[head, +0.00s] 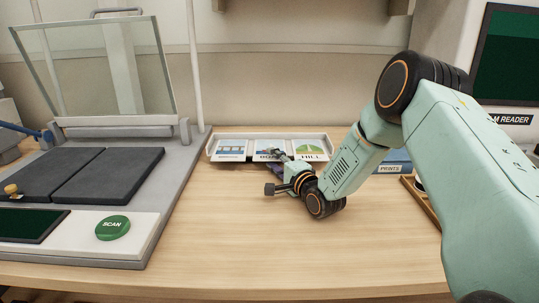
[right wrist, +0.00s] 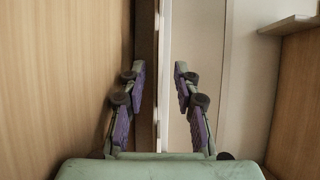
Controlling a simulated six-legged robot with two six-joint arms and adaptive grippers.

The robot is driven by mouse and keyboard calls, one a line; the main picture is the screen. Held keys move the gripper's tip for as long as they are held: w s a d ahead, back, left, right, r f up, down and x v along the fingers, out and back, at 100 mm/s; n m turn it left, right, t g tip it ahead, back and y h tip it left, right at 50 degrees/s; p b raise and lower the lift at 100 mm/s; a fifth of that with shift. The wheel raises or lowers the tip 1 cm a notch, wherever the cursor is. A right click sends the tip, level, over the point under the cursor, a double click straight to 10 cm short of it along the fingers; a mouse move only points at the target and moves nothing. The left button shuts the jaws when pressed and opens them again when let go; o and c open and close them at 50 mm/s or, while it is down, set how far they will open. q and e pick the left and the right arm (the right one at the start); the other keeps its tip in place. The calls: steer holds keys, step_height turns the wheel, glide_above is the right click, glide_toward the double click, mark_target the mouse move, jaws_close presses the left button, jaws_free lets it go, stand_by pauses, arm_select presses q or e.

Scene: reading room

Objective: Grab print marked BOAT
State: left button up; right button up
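The print marked BOAT (head: 268,145) is the middle one of three prints in a shallow pale tray (head: 211,153) at the back of the table. My right gripper (head: 277,159) reaches to the tray's front, in front of this print. In the right wrist view its two purple-padded fingers (right wrist: 158,90) stand apart with a gap, and a thin pale edge runs between them. I cannot tell whether they touch the print. My left gripper is not in view.
A blue print (head: 232,147) lies left of it and a green HILL print (head: 309,148) right. A blue PRINTS box (head: 394,161) and a wooden tray (head: 424,203) stand right. A scanner with a green SCAN button (head: 113,228) fills the left. The table front is clear.

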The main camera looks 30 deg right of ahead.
steer(key=shift+w+d, duration=0.15)
steer(key=shift+w, duration=0.1)
steer(key=shift+c, duration=0.2)
jaws_close()
